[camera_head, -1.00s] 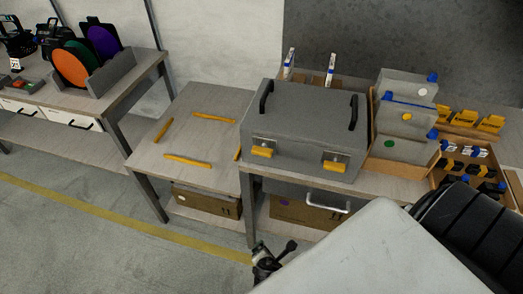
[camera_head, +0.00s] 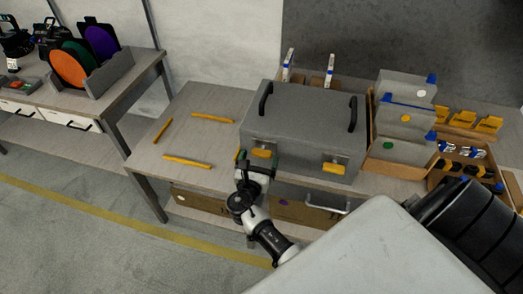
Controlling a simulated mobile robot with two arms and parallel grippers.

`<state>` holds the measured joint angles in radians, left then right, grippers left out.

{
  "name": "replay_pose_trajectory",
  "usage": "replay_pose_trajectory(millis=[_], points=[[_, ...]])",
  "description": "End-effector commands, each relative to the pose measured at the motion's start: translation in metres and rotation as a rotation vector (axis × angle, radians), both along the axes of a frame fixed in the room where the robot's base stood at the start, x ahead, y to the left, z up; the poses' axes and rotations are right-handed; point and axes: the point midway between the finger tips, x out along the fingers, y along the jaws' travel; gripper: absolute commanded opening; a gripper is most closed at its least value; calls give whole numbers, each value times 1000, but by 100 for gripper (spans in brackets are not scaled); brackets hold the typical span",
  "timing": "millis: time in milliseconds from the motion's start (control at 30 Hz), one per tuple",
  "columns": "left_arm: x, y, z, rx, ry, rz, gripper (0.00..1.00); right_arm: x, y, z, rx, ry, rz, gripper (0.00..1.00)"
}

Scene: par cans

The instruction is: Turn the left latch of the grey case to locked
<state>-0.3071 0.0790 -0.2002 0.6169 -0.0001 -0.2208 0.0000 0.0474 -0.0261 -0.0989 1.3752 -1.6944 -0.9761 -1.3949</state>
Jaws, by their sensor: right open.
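The grey case (camera_head: 305,118) stands closed on the bench, with two black handles on its lid. Its left latch (camera_head: 262,153) has a yellow lever lying roughly level on the front face. Its right latch (camera_head: 334,168) is also yellow and roughly level. My right gripper (camera_head: 257,164) is open in front of the case, just below the left latch. Its dark fingers overlap the latch's lower edge in the picture; I cannot tell whether they touch it. My left gripper is not in view.
A side table (camera_head: 190,135) with yellow strips adjoins the bench on the left. Grey boxes (camera_head: 404,118) with coloured dots stand right of the case. Two white-and-blue clamps (camera_head: 330,70) stand behind.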

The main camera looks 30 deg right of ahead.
Motion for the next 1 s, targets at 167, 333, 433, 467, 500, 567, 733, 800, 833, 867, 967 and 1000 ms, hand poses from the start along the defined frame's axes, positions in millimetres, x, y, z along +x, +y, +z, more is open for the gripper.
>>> replay_pose_trajectory(millis=[167, 333, 433, 467, 500, 567, 733, 800, 833, 867, 967, 1000], points=[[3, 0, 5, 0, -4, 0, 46, 16, -18, 1, 0, 0, 0, 94], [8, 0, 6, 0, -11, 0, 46, 20, -24, -1, 3, 1, 1, 94], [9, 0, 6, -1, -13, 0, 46, 21, -24, -1, 4, 0, 1, 94], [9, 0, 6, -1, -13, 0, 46, 21, -24, -1, 4, 0, 1, 94], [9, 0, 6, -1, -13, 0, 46, 21, -24, -1, 4, 0, 1, 94], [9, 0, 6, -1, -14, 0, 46, 21, -24, -1, 4, 0, 1, 94], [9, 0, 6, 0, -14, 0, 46, 21, -24, -1, 3, 0, 1, 69], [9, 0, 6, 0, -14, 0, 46, 21, -24, -1, 3, 0, 1, 58], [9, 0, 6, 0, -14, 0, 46, 20, -24, -1, 3, 0, 1, 54], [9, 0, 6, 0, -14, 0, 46, 20, -24, -1, 3, 0, 1, 49], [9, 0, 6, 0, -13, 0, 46, 20, -24, -1, 3, 0, 1, 44], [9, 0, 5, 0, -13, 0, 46, 20, -24, -1, 4, -2, 1, 44]])
